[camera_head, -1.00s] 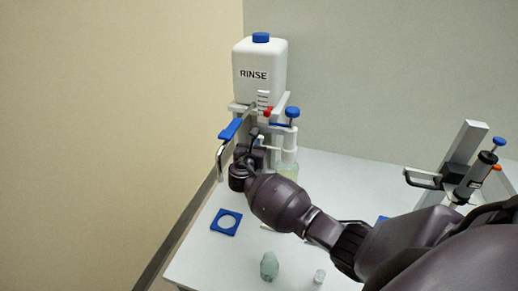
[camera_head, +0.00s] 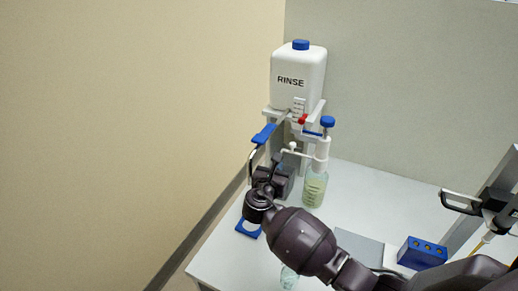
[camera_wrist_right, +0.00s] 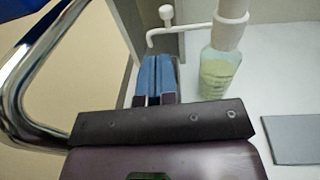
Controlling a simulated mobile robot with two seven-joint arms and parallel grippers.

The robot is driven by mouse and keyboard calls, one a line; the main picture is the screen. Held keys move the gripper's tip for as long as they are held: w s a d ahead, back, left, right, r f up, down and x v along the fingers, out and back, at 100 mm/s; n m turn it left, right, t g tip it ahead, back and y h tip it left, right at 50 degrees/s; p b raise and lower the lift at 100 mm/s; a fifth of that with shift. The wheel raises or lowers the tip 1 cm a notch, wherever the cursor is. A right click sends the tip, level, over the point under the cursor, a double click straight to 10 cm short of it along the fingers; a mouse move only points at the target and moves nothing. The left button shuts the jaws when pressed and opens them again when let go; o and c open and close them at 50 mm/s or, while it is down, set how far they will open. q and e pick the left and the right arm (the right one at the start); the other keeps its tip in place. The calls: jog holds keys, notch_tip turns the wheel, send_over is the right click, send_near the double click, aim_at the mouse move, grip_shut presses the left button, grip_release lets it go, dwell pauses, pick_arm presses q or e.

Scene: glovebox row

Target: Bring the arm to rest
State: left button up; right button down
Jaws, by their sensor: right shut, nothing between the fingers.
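My right arm reaches in from the lower right in the head view. Its gripper (camera_head: 276,177) is beside the rinse stand, below the blue-topped lever (camera_head: 264,134) with its bent metal handle. In the right wrist view the two blue fingers (camera_wrist_right: 156,78) lie together, shut with nothing between them. The metal handle (camera_wrist_right: 22,90) curves past on the left there. In the head view I cannot tell whether the gripper touches the handle. My left gripper is not in view.
A white RINSE tank (camera_head: 298,80) tops the stand. A bottle of pale green liquid (camera_head: 315,187) stands right of the gripper. A blue square ring (camera_head: 247,229) lies below it; a blue block (camera_head: 422,253) is farther right. A wall is at the left.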

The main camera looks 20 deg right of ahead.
jog(key=shift+s+f, duration=0.1)
jog(key=s+f+m+g+y, duration=0.3)
jog(key=s+f+m, duration=0.1)
jog(key=s+m, duration=0.4)
jog(key=s+f+m+g+y, duration=0.2)
jog(key=s+f+m+g, duration=0.15)
jog(key=s+m, duration=0.55)
jog(key=s+a+r+m+g+y, duration=0.1)
jog(key=s+m+y, duration=0.3)
jog(key=s, duration=0.5)
jog(key=s+a+r+m+g+y, duration=0.1)
jog(key=s+a+r+m+y, duration=0.1)
jog(key=s+m, duration=0.6)
jog(key=shift+w+d+f+n+t+y, duration=0.15)
jog(key=shift+w+f+n+t, duration=0.35)
jog(key=shift+w+f+t, duration=0.75)
jog(key=shift+w+a+f+n+t+y, duration=0.15)
jog(key=shift+w+f+n+t, duration=0.4)
jog(key=shift+f+t, duration=1.35)
jog(key=shift+w+d+f+n+t+y, duration=0.15)
jog(key=shift+w+f+n+t, duration=0.55)
jog(key=shift+f, duration=1.45)
jog(key=shift+w+m, duration=0.25)
jog(key=shift+w, duration=0.05)
